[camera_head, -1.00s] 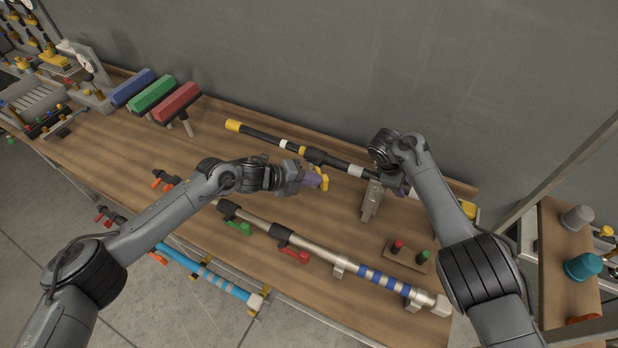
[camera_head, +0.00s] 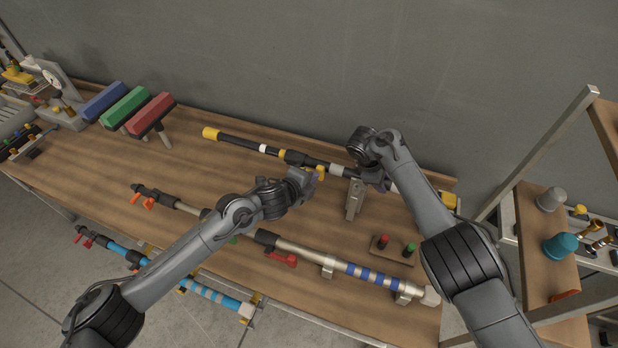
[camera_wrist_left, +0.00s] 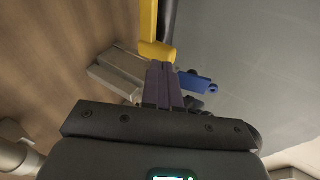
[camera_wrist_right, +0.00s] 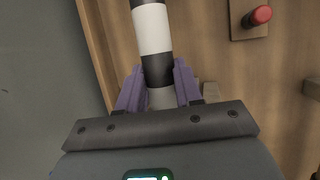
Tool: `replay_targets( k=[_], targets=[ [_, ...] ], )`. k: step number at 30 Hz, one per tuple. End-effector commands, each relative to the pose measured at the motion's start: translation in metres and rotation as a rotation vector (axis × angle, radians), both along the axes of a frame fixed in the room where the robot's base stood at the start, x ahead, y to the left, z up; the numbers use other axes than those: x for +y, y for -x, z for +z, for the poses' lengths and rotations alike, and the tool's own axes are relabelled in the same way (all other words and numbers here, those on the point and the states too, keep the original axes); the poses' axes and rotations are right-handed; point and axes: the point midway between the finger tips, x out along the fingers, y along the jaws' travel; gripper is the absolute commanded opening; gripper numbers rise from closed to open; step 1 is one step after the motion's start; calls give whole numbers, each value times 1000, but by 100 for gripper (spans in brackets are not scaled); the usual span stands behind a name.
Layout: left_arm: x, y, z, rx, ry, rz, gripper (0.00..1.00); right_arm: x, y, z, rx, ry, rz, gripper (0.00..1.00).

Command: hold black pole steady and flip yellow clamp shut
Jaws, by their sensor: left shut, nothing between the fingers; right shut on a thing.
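The black pole (camera_head: 237,142) lies along the back of the bench, with white and yellow bands. My right gripper (camera_head: 384,186) is shut around its right part; the right wrist view shows the pole (camera_wrist_right: 156,68) between the purple fingers (camera_wrist_right: 156,88). The yellow clamp (camera_head: 320,173) is on the pole's near side, its lever close to the pole. My left gripper (camera_head: 312,180) is shut and empty beside it. In the left wrist view the closed purple fingertips (camera_wrist_left: 163,68) are right at the end of the yellow lever (camera_wrist_left: 155,48); I cannot tell if they touch.
A grey metal stand (camera_head: 354,200) is between the grippers. A silver pole with blue bands (camera_head: 300,251) lies nearer, with a red clamp (camera_head: 281,259). A button block (camera_head: 392,250) is at right. Blue, green and red blocks (camera_head: 150,113) stand at back left.

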Motion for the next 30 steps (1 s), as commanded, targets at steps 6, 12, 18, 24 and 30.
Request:
replay_targets(
  k=[6, 12, 18, 24, 30],
  targets=[
    [4, -1, -1, 0, -1, 0, 0, 0, 2, -3, 5, 1, -1, 0],
    [12, -3, -1, 0, -2, -2, 0, 0, 2, -3, 5, 1, -1, 0],
    [15, -3, -1, 1, -1, -4, 0, 0, 2, -3, 5, 1, -1, 0],
    [15, -3, -1, 0, -1, -3, 0, 0, 2, -3, 5, 1, -1, 0],
    [17, 0, -1, 0, -1, -3, 0, 0, 2, -3, 5, 1, -1, 0]
  ],
)
